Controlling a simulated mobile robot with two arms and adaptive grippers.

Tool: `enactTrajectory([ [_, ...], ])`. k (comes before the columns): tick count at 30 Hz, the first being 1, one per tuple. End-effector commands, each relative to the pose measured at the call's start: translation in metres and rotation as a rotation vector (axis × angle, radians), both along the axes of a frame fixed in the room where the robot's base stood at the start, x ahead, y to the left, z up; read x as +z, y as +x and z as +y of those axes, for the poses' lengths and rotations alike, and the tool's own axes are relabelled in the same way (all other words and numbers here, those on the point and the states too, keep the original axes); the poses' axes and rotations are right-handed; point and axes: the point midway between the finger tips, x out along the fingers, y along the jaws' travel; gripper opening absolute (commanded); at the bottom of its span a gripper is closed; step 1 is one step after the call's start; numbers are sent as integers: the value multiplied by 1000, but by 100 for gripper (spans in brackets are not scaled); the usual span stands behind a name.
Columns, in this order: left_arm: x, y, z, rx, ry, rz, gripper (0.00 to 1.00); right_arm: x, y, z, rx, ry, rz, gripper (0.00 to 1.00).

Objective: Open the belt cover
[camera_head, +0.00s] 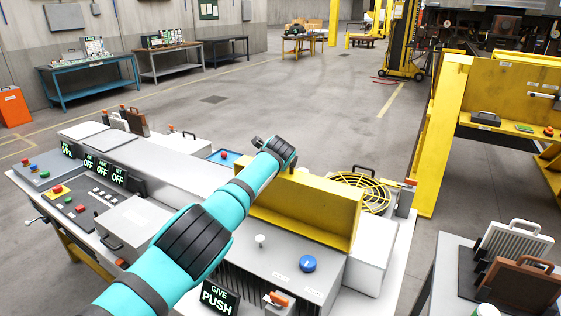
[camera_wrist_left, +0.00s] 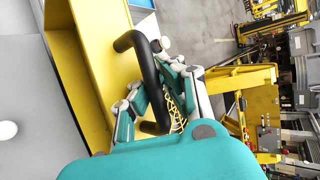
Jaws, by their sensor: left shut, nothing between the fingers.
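The yellow belt cover (camera_head: 325,205) sits on the grey machine bench at the centre of the head view, its long face upright. In the wrist view its yellow edge (camera_wrist_left: 85,75) runs down the left side, with a curved black handle (camera_wrist_left: 150,75) beside it. My left arm reaches up over the bench to the cover's far left end. My left gripper (camera_wrist_left: 165,52) is shut and empty, its teal and grey fingers close to the handle. I cannot tell whether they touch it. The arm mostly hides the handle in the head view. My right gripper is not in view.
A round yellow grille (camera_head: 362,190) lies right of the cover. Button panels are at left. A yellow frame (camera_head: 440,140) stands at right; open floor lies behind.

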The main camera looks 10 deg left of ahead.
Motion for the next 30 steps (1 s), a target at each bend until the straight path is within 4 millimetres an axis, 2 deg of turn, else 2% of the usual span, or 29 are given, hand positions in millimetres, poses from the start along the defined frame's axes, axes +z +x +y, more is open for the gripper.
enactTrajectory([
  [1,7,2,-1,-4,1,-13,0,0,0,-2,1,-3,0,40],
  [8,8,2,-1,-4,1,-13,0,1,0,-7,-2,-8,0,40],
  [17,5,1,-1,-3,0,-10,36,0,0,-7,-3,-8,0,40],
  [30,1,0,0,-1,0,-3,36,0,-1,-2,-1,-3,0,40],
])
